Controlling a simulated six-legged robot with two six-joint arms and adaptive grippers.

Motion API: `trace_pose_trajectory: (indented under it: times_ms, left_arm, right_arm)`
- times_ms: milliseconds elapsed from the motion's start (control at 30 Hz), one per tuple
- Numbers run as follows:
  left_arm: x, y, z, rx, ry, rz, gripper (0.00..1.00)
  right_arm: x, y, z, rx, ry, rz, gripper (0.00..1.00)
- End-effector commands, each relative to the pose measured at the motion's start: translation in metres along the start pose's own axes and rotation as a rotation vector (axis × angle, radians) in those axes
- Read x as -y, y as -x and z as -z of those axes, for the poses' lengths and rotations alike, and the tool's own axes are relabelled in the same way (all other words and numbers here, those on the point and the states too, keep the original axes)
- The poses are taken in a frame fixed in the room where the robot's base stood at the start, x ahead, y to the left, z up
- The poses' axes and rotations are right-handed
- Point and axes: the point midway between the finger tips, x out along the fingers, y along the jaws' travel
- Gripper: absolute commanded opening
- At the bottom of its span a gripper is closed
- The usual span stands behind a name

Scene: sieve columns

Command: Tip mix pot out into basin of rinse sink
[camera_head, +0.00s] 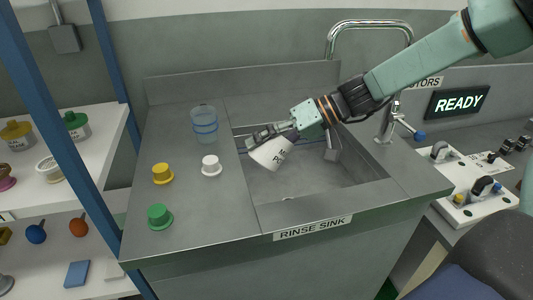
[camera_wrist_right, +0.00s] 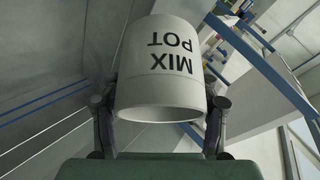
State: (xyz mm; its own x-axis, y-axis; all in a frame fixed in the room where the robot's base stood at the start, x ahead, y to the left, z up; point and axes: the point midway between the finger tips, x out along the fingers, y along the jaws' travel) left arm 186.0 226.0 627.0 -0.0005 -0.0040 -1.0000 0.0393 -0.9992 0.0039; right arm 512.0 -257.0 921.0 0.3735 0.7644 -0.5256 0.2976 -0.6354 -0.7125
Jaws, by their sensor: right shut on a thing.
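The mix pot (camera_head: 272,153) is a white cup with dark lettering. In the head view it is tilted over the left part of the basin (camera_head: 310,185) of the rinse sink (camera_head: 312,228). My right gripper (camera_head: 266,137) is shut on the pot, and its arm comes in from the upper right. In the right wrist view the pot (camera_wrist_right: 160,72) sits between the two fingers (camera_wrist_right: 160,115), with the words MIX POT upside down. The inside of the pot is hidden, and I cannot tell what it holds. My left gripper is not in view.
A clear blue-banded beaker (camera_head: 204,124) stands left of the basin. Yellow (camera_head: 162,174), white (camera_head: 211,166) and green (camera_head: 159,217) stoppers stand on the counter. A chrome faucet (camera_head: 384,120) rises behind the basin's right side. A blue post (camera_head: 62,130) and shelves are at left.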

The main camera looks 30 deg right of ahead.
Motion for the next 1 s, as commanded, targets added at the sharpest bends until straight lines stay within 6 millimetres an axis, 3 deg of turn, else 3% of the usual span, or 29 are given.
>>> trace_pose_trajectory:
  times_ms: [500, 1000]
  left_arm:
    - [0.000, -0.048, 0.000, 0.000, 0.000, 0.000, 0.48]
    - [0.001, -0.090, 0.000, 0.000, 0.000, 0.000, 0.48]
  right_arm:
    - [-0.005, 0.005, 0.002, -0.081, -0.208, 0.358, 0.17]
    - [-0.005, 0.012, 0.006, -0.125, -0.322, 0.557, 0.17]
